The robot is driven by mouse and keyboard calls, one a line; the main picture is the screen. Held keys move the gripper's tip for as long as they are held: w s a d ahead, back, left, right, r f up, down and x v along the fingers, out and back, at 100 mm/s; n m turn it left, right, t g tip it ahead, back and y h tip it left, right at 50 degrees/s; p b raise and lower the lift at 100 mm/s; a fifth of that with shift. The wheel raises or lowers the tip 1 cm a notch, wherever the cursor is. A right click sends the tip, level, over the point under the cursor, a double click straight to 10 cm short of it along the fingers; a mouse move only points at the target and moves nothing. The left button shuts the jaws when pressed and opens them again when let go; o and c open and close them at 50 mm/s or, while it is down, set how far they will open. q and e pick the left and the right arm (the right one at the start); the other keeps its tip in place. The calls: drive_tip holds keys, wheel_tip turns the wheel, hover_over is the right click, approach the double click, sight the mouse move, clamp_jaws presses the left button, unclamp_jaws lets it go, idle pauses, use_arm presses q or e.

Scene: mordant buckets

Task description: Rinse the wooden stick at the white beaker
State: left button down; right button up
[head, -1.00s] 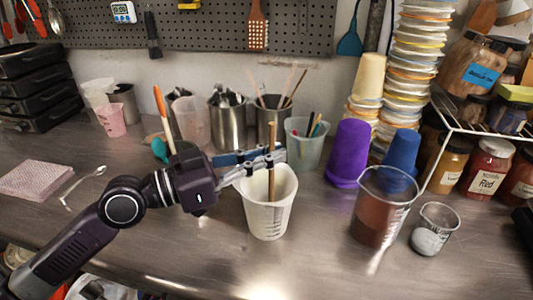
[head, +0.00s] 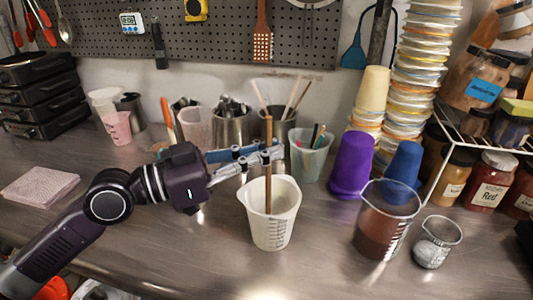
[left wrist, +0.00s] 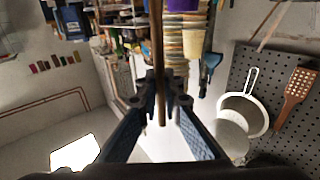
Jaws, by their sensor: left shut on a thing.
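The wooden stick (head: 268,181) stands upright, its lower end inside the mouth of the white beaker (head: 273,230). The stick's tip is hidden behind the beaker's front wall. My left gripper (head: 267,155) is shut on the stick near its upper part, above and behind the beaker's rim. In the left wrist view the stick (left wrist: 158,45) runs between the two fingertips (left wrist: 161,100). The beaker stands upright on the metal counter. My right gripper is not in view.
A purple cup (head: 351,165) and a tub of pens (head: 309,155) stand behind. A pink cloth (head: 40,187) lies left. The counter in front is clear.

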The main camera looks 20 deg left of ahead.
sight(266, 117)
use_arm(q)
wheel_tip(266, 117, up, 6)
drive_tip(key=p, duration=0.3)
drive_tip(key=shift+f+p, duration=0.2)
drive_tip(key=shift+p, duration=0.2)
drive_tip(key=shift+r+p, duration=0.9)
drive_tip(key=shift+r, duration=0.35)
idle(0.8)
idle(1.0)
